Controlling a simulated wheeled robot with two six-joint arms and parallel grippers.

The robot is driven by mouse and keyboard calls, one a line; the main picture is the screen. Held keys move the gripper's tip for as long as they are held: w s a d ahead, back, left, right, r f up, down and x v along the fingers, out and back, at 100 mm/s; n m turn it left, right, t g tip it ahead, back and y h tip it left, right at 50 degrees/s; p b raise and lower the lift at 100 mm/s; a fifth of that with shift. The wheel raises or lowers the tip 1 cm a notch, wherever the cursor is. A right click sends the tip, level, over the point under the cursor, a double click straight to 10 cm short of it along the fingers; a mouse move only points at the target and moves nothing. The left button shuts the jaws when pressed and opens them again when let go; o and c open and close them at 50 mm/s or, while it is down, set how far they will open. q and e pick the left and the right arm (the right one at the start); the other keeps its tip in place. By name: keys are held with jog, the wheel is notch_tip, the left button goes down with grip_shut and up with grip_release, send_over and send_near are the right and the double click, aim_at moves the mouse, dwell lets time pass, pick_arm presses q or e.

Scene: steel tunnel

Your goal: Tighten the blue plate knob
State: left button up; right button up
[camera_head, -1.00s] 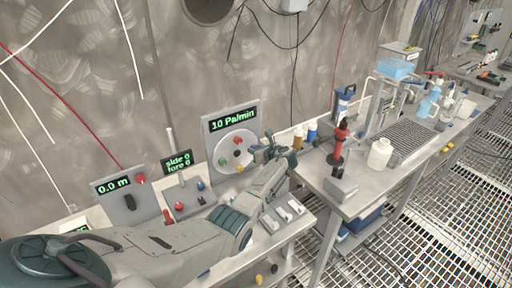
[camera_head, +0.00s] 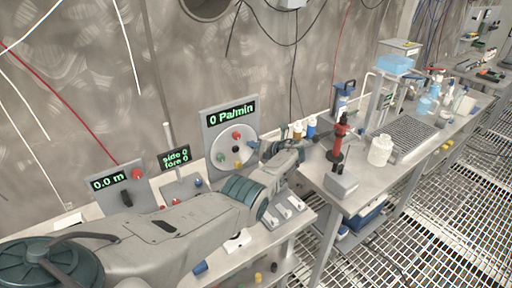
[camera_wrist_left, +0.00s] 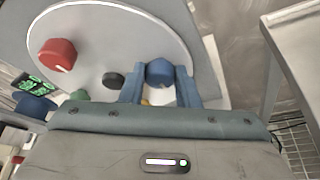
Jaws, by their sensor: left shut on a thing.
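A round white plate (camera_head: 222,148) is mounted on a grey upright panel and carries a red knob (camera_head: 237,135), a green knob (camera_head: 221,157), a yellow knob (camera_head: 238,164) and, on its right side, the blue plate knob (camera_head: 253,145). My left gripper (camera_head: 259,147) is at the blue knob. In the left wrist view the blue knob (camera_wrist_left: 159,72) sits between the two blue fingers of my left gripper (camera_wrist_left: 159,84), which are shut on it. The red knob (camera_wrist_left: 58,55) is clear of the fingers. The display above the plate (camera_head: 232,113) reads 0 Pa/min. My right gripper is not in view.
Left of the plate stand a "side 0 fore 0" display (camera_head: 175,158) and a "0.0 m" panel (camera_head: 122,187). To the right, a second bench holds a red-and-black tool (camera_head: 338,145), a white bottle (camera_head: 380,150) and a grey block (camera_head: 340,186).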

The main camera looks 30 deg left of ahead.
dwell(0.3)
pick_arm(q)
jog(key=o, duration=1)
jog(key=shift+c, duration=0.2)
jog(key=v, duration=1)
jog(key=shift+d+p, duration=0.35)
jog(key=shift+r, duration=0.1)
